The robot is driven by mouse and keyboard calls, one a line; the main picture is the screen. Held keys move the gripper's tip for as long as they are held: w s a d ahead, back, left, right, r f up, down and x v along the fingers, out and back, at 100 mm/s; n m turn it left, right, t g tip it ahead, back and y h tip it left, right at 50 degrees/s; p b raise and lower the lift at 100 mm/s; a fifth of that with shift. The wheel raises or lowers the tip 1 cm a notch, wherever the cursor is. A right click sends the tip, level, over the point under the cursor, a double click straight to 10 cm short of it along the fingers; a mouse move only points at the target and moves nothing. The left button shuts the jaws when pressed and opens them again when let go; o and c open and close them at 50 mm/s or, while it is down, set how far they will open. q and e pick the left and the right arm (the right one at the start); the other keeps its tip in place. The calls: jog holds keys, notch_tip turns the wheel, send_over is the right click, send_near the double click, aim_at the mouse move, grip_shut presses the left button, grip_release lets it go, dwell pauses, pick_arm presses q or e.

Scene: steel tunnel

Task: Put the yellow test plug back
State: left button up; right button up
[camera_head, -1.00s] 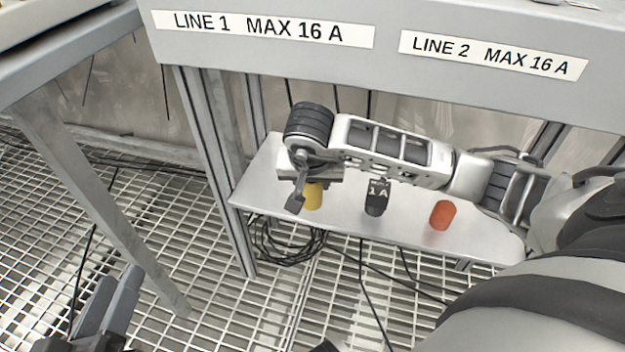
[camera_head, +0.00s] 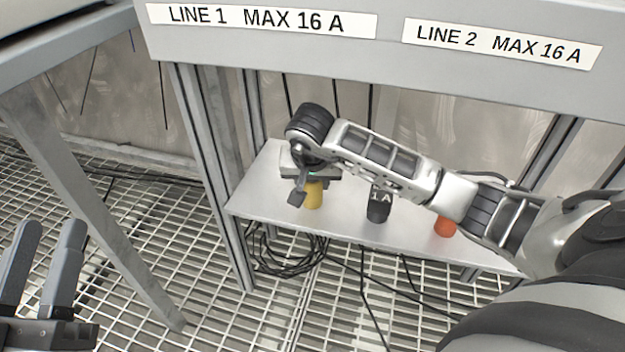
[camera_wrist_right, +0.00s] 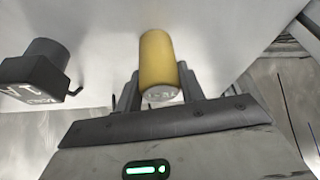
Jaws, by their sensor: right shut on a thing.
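The yellow test plug (camera_head: 314,195) is at the left part of the light shelf (camera_head: 262,190) under the panel. It also shows in the right wrist view (camera_wrist_right: 157,58), between the two fingers. My right gripper (camera_head: 305,188) is shut on it; the arm hides part of it in the head view. I cannot tell whether the plug touches the shelf. My left gripper (camera_head: 48,232) is at the lower left of the head view, open and empty, well away from the shelf.
A black plug marked 1 A (camera_head: 378,204) and an orange plug (camera_head: 445,227) stand to the right on the shelf. The panel (camera_head: 390,62) with LINE 1 and LINE 2 labels overhangs the shelf. Coiled cables (camera_head: 285,255) lie below. A steel leg (camera_head: 95,205) stands left.

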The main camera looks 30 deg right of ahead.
jog(key=o, duration=1.1)
pick_arm(q)
jog(key=shift+r, duration=0.15)
pick_arm(e)
jog(key=p+v, duration=0.3)
jog(key=v, duration=0.3)
jog(key=shift+r, duration=0.2)
pick_arm(q)
notch_tip(320, 180, down, 7)
jog(key=s+n+g+y+p, duration=0.2)
jog(key=n+g+y, duration=0.1)
jog(key=n+g, duration=0.1)
jog(key=shift+s+d+g+p, duration=0.15)
jog(key=shift+d+g+p, duration=0.15)
jog(key=shift+p, duration=0.1)
pick_arm(e)
jog(key=s+a+f, duration=0.1)
jog(key=s+a, duration=0.6)
jog(key=s, duration=0.2)
jog(key=shift+s, duration=0.25)
